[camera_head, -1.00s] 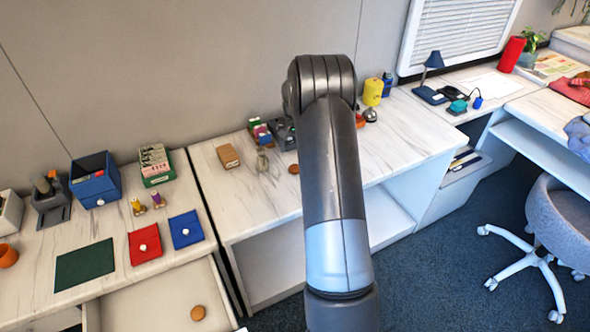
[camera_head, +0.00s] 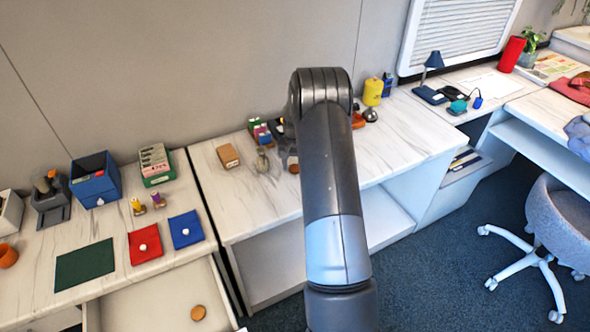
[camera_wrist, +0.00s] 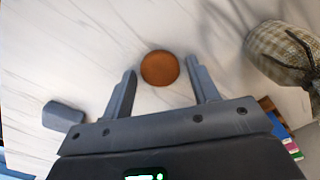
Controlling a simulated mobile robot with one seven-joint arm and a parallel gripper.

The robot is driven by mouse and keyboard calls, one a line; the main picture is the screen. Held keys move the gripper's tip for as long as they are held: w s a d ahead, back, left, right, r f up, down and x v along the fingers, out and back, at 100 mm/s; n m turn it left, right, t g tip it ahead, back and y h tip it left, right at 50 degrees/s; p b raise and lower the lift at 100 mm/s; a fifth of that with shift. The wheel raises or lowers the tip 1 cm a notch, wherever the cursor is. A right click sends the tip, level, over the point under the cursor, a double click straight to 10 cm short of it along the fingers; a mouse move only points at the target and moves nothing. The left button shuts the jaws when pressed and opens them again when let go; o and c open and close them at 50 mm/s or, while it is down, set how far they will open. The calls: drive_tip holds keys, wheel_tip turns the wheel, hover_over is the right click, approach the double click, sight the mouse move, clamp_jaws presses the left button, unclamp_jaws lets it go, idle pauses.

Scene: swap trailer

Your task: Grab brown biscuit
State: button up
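A round brown biscuit (camera_wrist: 159,68) lies flat on the white marbled counter (camera_wrist: 60,60). In the wrist view it sits between and slightly past the fingertips, with space on both sides. In the head view the biscuit (camera_head: 294,168) shows as a small disc left of my arm. My gripper (camera_wrist: 161,78) is open and empty over the counter; in the head view it is mostly hidden behind my arm. A second round brown disc (camera_head: 198,313) lies in the open drawer at the lower left.
A plaid tied sack (camera_wrist: 285,50) stands right of the biscuit in the wrist view. A grey piece (camera_wrist: 62,116) lies left. Colourful small boxes (camera_wrist: 288,143) are at the lower right. A brown box (camera_head: 228,156) stands on the counter. Counter right of my arm is mostly clear.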

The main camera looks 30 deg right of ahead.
drive_tip(key=c, duration=0.8)
drive_tip(key=shift+o, duration=0.2)
